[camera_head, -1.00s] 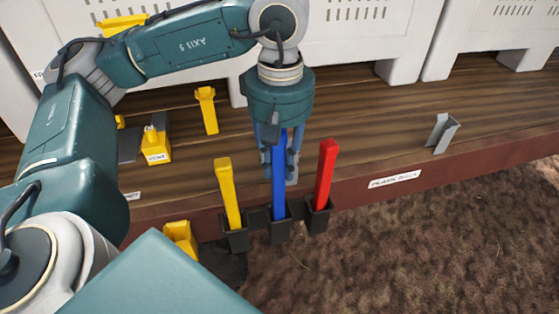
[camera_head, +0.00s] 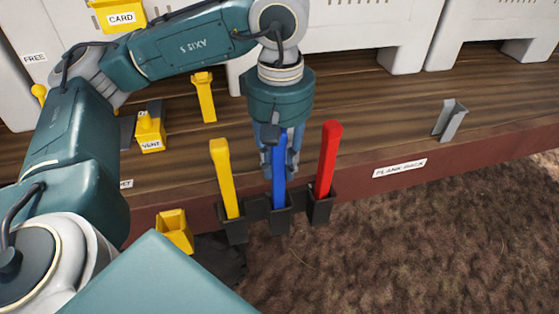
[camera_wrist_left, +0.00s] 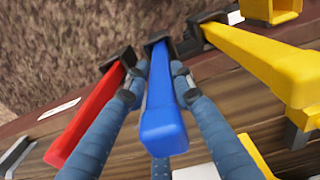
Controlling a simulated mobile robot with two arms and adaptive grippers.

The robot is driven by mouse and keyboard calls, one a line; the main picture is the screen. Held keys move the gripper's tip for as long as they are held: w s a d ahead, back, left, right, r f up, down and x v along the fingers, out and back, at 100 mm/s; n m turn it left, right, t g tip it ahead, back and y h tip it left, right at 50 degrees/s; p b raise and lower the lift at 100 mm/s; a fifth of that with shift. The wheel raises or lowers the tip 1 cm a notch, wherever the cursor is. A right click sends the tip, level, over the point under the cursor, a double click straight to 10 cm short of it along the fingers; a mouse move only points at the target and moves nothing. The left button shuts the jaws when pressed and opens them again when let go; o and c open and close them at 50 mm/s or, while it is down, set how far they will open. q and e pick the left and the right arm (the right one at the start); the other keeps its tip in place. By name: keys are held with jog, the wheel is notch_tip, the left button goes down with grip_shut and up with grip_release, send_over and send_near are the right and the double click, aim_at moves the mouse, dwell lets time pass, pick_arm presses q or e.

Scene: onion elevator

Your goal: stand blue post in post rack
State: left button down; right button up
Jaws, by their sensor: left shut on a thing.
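The blue post (camera_head: 279,185) stands upright in the middle socket of the black post rack (camera_head: 281,222) on the plank's front edge. My left gripper (camera_head: 280,170) is above the rack and shut on the upper part of the blue post. In the left wrist view the blue post (camera_wrist_left: 163,110) lies between the two fingers (camera_wrist_left: 155,92), its lower end at the dark socket. I cannot tell how deep it sits. My right gripper is not in view.
A yellow post (camera_head: 223,180) stands in the rack's left socket and a red post (camera_head: 327,160) in the right one, both close to the gripper. A yellow box (camera_head: 174,232) hangs left of the rack. A grey bracket (camera_head: 450,120) stands at right. White crates (camera_head: 375,38) line the back.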

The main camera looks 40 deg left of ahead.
pick_arm(q)
jog(key=c, duration=1.4)
grip_release()
notch_tip(320, 180, up, 12)
